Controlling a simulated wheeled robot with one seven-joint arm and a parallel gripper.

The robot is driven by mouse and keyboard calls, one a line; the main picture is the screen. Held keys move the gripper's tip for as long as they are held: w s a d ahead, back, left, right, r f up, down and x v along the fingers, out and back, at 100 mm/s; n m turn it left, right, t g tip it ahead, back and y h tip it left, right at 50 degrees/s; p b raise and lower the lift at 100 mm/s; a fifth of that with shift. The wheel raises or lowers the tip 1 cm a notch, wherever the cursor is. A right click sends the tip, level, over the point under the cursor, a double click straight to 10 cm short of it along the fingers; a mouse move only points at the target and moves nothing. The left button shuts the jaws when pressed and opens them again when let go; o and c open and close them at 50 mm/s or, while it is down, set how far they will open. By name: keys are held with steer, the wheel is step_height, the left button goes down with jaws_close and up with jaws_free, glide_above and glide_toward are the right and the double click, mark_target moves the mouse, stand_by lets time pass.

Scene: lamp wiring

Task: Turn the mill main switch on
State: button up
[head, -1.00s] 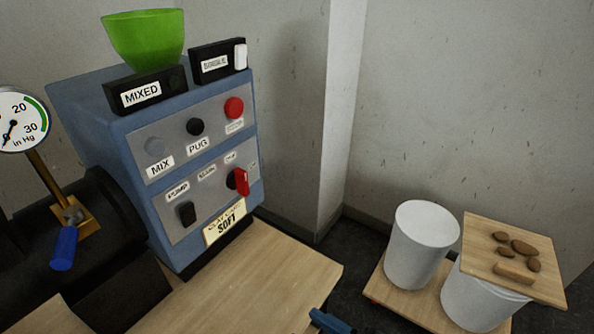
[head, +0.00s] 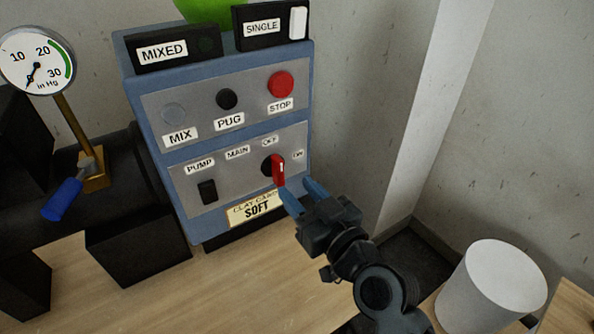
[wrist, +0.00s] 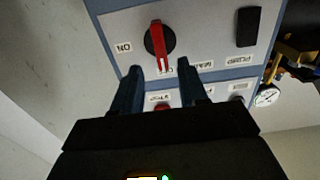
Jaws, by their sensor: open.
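The main switch (head: 278,170) is a red bar handle on a round black base, at the lower right of the blue machine's panel. In the head view the handle stands nearly upright, towards the OFF label (head: 269,141); the ON label (head: 298,154) is to its right. The switch also shows in the wrist view (wrist: 157,42), where the picture is upside down and the bar points at the partly hidden OFF label. My gripper (head: 298,189) is open and empty, its blue fingers just below and right of the handle. In the wrist view its fingertips (wrist: 160,67) flank the bar's lower end, without visible contact.
The panel also bears a black pump switch (head: 207,192), a red stop button (head: 280,84), a black pug button (head: 227,99) and a grey mix button (head: 174,113). A gauge (head: 37,60) stands left. A white bucket (head: 492,290) is at lower right. The wooden tabletop (head: 215,290) in front is mostly clear.

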mark_target(282, 173)
steer(key=x, duration=0.6)
steer(key=shift+w+a, duration=0.15)
steer(key=shift+a, duration=0.05)
steer(key=shift+c, duration=0.4)
jaws_close()
